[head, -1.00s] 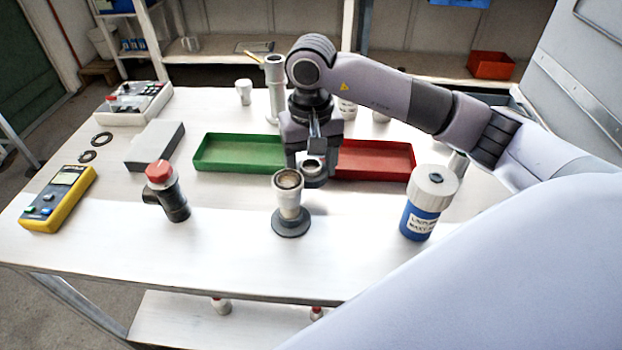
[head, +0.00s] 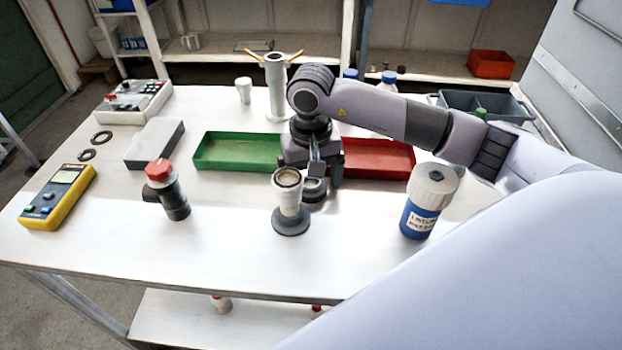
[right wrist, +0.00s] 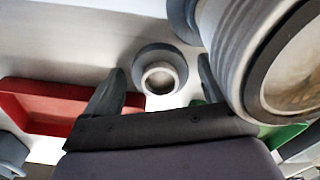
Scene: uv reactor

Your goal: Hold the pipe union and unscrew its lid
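A white ribbed fitting (head: 289,196) with a brownish hollow top stands upright on a round dark base, front centre of the table. It also shows large and close at the right edge of the right wrist view (right wrist: 240,60). A dark pipe fitting (head: 174,200) with a red cap (head: 158,170) stands to its left. I cannot tell for sure which one is the pipe union. My right gripper (head: 318,188) is open, just behind and right of the white fitting. In the right wrist view, a small pale ring-shaped piece (right wrist: 160,78) on a grey round base shows between its fingers, apparently ungripped. My left gripper is out of view.
A green tray (head: 236,166) and a red tray (head: 405,172) lie behind. A blue jar with a white lid (head: 436,188) stands right. A yellow meter (head: 58,198) and grey block (head: 155,144) are left. The front table strip is clear.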

